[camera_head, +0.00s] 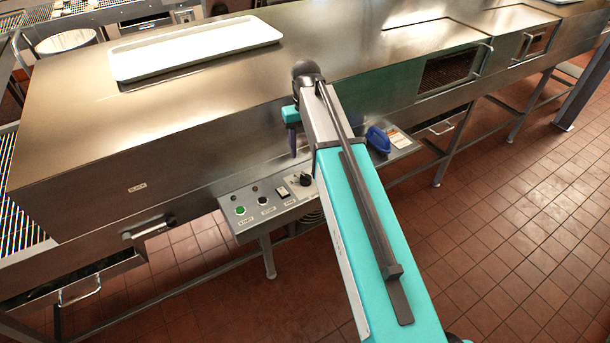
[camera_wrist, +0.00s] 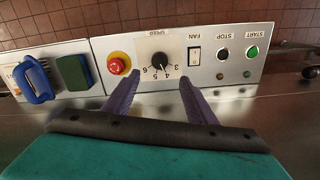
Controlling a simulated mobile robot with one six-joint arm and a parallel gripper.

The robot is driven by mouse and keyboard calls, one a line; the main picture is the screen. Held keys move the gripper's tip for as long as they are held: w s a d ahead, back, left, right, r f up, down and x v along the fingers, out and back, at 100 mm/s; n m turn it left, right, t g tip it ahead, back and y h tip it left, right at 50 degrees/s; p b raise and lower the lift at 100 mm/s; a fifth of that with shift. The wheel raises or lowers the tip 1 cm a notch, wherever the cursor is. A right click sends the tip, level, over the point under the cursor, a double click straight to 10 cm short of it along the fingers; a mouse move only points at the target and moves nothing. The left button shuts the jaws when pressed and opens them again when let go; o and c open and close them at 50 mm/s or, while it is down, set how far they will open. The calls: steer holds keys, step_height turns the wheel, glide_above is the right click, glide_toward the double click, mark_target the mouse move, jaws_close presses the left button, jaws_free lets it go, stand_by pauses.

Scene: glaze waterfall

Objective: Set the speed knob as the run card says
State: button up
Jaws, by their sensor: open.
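The black speed knob (camera_wrist: 162,60) sits on the grey control panel (camera_wrist: 225,88), with a white dial around it. Its label and numbers appear upside down in the wrist view; 3 to 6 are legible. I cannot tell for sure which number its pointer meets. The knob also shows in the head view (camera_head: 305,179), beside my arm. My gripper (camera_wrist: 161,80) is open and empty, its two purple fingers either side of the knob's line, apart from it. In the head view one finger (camera_head: 292,140) shows above the panel. The run card (camera_head: 398,138) is too small to read.
A red mushroom button (camera_wrist: 118,63) is on one side of the knob, the fan switch (camera_wrist: 194,56) on the other. Stop (camera_wrist: 223,53) and start (camera_wrist: 252,52) buttons lie beyond. A blue-handled tool (camera_wrist: 38,80) and green block (camera_wrist: 74,72) stand near the card.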

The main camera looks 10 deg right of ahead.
mark_target(305, 177)
steer(key=shift+f+p, duration=1.7)
steer(key=shift+f, duration=4.8)
steer(key=c, duration=0.9)
steer(key=shift+a, duration=0.45)
steer(key=shift+c, duration=0.7)
steer(key=shift+d, duration=0.3)
